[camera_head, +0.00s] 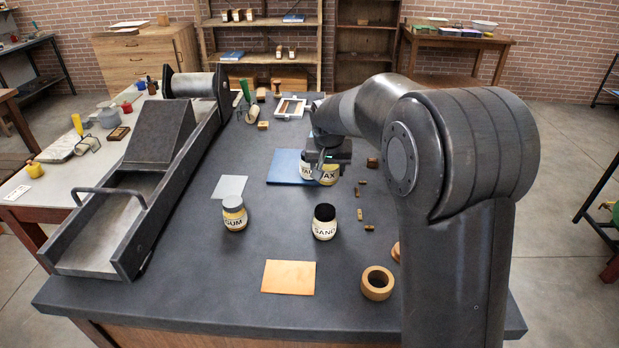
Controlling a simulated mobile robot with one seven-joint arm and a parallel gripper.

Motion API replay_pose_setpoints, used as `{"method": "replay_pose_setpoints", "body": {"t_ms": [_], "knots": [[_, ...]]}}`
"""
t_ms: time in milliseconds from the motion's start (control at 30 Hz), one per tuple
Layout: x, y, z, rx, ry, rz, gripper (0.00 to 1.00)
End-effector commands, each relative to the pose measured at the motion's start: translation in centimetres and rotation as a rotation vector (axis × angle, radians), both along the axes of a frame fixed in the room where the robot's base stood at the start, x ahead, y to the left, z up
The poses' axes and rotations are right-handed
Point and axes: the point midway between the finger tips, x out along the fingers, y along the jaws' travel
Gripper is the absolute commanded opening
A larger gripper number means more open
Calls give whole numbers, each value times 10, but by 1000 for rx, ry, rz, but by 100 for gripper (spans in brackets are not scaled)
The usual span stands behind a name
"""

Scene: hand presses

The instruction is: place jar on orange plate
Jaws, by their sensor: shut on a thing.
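An orange plate (288,277) lies flat and bare near the front of the dark table. My gripper (321,165) is farther back, over a blue flat thing (285,170), shut on a jar. Two jars are close together there: a yellow one whose label shows "AX" (329,175) and a pale one whose label shows "TA" (306,169). My gripper partly hides both, and I cannot tell which one it holds. A jar marked GUM (235,214) stands upright left of centre. A jar marked SAND (324,223), with a black top, stands upright behind the plate's right side.
A wooden ring (377,283) lies right of the plate. Small brown blocks (360,214) lie right of the SAND jar. A grey sheet (230,187) lies behind the GUM jar. A long metal press (150,180) fills the left side. The table around the plate is mostly clear.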

Motion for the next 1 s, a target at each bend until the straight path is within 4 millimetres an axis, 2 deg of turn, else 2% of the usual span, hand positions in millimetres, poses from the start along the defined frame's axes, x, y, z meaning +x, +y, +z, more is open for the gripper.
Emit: {"method": "replay_pose_setpoints", "body": {"t_ms": [167, 267, 533, 800, 1000], "knots": [[-15, -9, 10, -1, -2, 9, 26], [-35, -9, 16, -4, -3, 25, 26], [-115, -14, 27, -10, -6, 83, 26], [-195, -23, 22, -6, -4, 140, 26], [-233, -29, 15, -1, -2, 167, 26]]}}
